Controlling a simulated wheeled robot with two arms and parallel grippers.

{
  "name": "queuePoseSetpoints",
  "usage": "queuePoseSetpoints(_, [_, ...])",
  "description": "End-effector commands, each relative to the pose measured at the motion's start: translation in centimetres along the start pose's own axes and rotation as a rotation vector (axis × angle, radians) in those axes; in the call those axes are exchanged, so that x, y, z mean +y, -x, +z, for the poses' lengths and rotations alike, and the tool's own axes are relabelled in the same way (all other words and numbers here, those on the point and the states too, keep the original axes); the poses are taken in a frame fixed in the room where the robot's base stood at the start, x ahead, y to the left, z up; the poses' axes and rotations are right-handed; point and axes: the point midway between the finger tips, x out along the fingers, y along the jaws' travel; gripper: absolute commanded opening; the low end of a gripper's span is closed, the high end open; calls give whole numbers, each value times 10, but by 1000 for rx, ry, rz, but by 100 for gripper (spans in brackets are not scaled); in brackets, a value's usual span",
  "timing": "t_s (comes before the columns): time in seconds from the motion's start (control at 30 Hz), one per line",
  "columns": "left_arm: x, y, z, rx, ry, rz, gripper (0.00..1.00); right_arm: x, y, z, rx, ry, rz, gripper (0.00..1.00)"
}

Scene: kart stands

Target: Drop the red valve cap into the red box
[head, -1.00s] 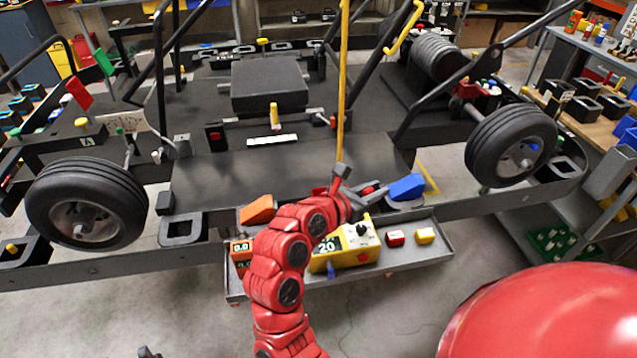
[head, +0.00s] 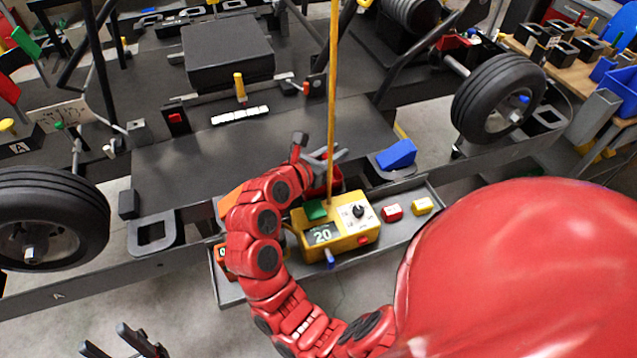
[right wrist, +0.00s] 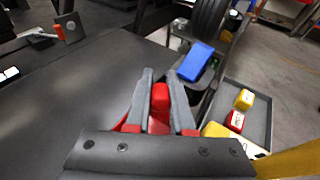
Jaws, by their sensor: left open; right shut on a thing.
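The red valve cap (right wrist: 160,98) is between the two grey fingers of my right gripper (right wrist: 161,76) in the right wrist view. The gripper is shut on it. In the head view my right gripper (head: 325,157) is over the front edge of the black kart platform, behind the yellow device; the cap is not clear there. A small red box with a white label (head: 392,211) sits in the grey tray, right of the device. It also shows in the right wrist view (right wrist: 236,121), apart from the gripper. My left gripper (head: 125,344) is open and empty at the bottom left.
The yellow device (head: 337,229) with a dial stands in the grey tray (head: 405,233). A yellow box (head: 422,206) is right of the red one. A blue wedge (head: 397,154) lies behind them. A yellow upright pole (head: 333,90) passes close to my right gripper. Wheels stand at both sides.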

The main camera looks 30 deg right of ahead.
Motion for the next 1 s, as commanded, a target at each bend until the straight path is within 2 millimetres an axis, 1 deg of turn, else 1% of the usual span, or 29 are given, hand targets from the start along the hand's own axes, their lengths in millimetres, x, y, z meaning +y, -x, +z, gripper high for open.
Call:
queuePoseSetpoints(0.1, [0,2,0,0,0,0,50,0,-1,-4,1,0,1,0])
queuePoseSetpoints(0.33, [0,1,0,0,0,0,50,0,-1,-4,1,0,1,0])
queuePoseSetpoints(0.37, [0,1,0,0,0,0,50,0,-1,-3,1,0,1,27])
queuePoseSetpoints(0.5, [0,1,0,0,0,0,50,0,-1,-3,1,0,1,52])
queuePoseSetpoints(0.53, [0,1,0,0,0,0,50,0,-1,-3,1,0,1,56])
queuePoseSetpoints(0.87, [0,2,0,0,0,0,50,1,1,-4,1,0,2,56])
queuePoseSetpoints(0.97, [0,4,1,0,0,0,50,2,11,-4,1,-1,4,56])
queuePoseSetpoints(1.0, [0,6,1,0,0,0,50,2,17,-5,0,-1,5,56])
